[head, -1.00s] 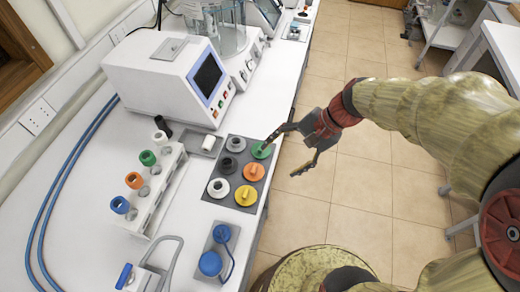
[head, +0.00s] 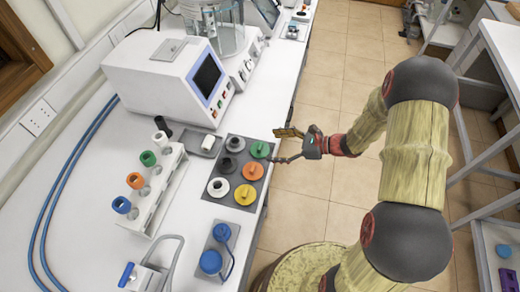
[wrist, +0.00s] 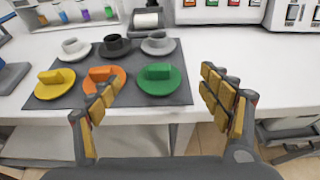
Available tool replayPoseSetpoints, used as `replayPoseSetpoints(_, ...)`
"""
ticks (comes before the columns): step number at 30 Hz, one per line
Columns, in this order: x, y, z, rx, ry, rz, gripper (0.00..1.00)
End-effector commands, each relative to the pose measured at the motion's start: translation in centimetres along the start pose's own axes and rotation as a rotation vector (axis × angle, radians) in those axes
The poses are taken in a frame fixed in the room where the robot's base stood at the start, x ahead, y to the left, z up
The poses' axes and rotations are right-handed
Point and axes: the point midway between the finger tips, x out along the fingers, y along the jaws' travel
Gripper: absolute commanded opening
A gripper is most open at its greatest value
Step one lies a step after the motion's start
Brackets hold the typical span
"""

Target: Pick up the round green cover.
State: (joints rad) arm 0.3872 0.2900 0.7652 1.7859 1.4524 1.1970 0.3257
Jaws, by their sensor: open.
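The round green cover (head: 260,149) lies on the grey mat (head: 224,198) at its far right corner, by the bench's edge. In the wrist view the green cover (wrist: 159,79) is a flat disc with a raised block-like handle, ahead of my gripper and a little left of the middle between the fingers. My gripper (head: 283,146) is open and empty, just to the right of the cover in the head view. The fingers (wrist: 168,92) are spread apart in the wrist view and do not appear to touch the cover.
An orange cover (head: 253,172), a yellow cover (head: 245,195) and several white and dark covers share the mat. A tube rack (head: 155,205) stands left of it, a white machine (head: 165,75) behind. Open floor (head: 310,120) lies right of the bench.

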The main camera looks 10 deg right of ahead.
Motion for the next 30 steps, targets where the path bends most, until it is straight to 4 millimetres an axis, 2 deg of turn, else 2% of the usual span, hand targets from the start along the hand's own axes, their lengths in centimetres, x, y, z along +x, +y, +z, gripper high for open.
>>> replayPoseSetpoints(12,5.3,0.3,0.0,-0.002,0.001,0.003,0.78)
replayPoseSetpoints(15,6.0,0.3,0.1,-0.003,0.002,0.003,0.78)
replayPoseSetpoints(23,6.2,0.2,0.1,-0.003,0.002,0.001,0.78)
replayPoseSetpoints(30,6.2,0.2,0.1,-0.003,0.001,0.001,0.65)
